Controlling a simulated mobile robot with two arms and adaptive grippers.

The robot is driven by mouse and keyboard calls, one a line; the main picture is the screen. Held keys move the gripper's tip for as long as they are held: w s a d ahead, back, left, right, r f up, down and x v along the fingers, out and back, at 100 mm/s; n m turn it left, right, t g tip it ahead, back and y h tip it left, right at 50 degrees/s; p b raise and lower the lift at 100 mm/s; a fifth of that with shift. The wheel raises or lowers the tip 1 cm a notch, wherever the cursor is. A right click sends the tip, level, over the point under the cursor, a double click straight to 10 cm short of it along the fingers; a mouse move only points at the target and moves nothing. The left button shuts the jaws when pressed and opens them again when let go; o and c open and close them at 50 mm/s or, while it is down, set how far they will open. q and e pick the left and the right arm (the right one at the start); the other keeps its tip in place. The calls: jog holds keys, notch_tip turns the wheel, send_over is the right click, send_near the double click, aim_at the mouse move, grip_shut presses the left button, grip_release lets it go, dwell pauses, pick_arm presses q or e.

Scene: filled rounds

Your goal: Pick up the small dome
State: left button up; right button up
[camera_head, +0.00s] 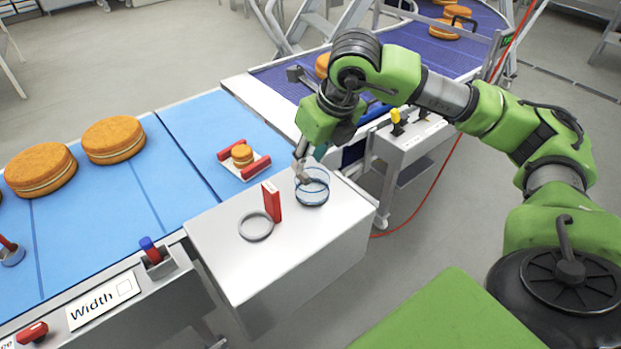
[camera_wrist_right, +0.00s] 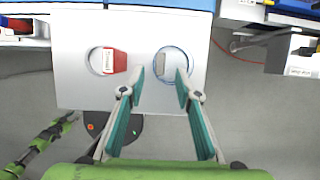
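The small dome (camera_head: 312,190) looks clear with blue edges and stands on the right part of a white box top. In the right wrist view it is a blue-edged round outline (camera_wrist_right: 168,51). My right gripper (camera_head: 304,168) is at the dome's far left side in the head view and covers part of it. In the right wrist view its fingers (camera_wrist_right: 159,80) are wide apart with nothing held; the right finger overlaps the dome's outline. I cannot tell whether it touches.
A grey ring (camera_head: 256,226) lies on the white box (camera_head: 225,257), with an upright red block (camera_head: 272,202) between it and the dome. A small round cake (camera_head: 242,155) sits on a red-sided holder on the blue belt (camera_head: 190,128). Large cakes (camera_head: 113,140) stand further left.

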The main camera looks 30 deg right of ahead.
aim_at(304, 173)
jog(key=p+x, duration=0.2)
jog(key=x, duration=0.3)
jog(key=shift+d+f, duration=0.1)
jog(key=shift+f, duration=0.35)
grip_shut()
